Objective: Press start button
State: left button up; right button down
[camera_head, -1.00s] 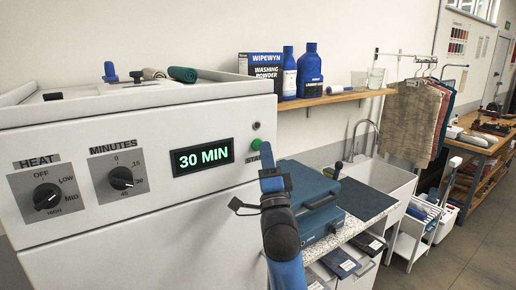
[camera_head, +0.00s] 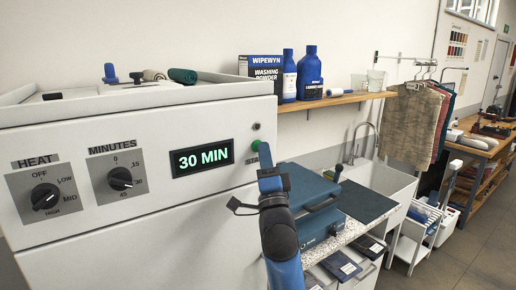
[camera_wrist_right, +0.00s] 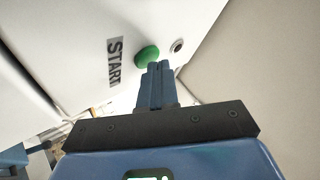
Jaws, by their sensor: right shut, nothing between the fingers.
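The green start button (camera_head: 256,145) sits on the right end of the white machine's front panel, above a START label that my right gripper partly covers. In the right wrist view the button (camera_wrist_right: 147,55) shows beside the START label (camera_wrist_right: 115,62). My right gripper (camera_head: 265,148) is shut and empty, its fingertips (camera_wrist_right: 158,66) right at the button's edge; I cannot tell whether they touch it. The display (camera_head: 203,157) reads 30 MIN in green. My left gripper is not in view.
The heat dial (camera_head: 45,196) and minutes dial (camera_head: 120,178) are on the panel's left. A small dark round fitting (camera_head: 256,126) is above the button. A blue case (camera_head: 312,200) stands on the counter behind my right arm. A wooden shelf (camera_head: 340,99) holds bottles and a box.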

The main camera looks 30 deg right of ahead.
jog(key=shift+w+y, duration=0.15)
jog(key=shift+y, duration=0.15)
dwell(0.5)
jog(key=shift+s, duration=0.75)
jog(key=shift+s, duration=0.1)
jog(key=shift+s+d, duration=0.15)
jog(key=shift+s, duration=1.05)
jog(key=shift+s+d, duration=0.1)
jog(key=shift+s, duration=1.1)
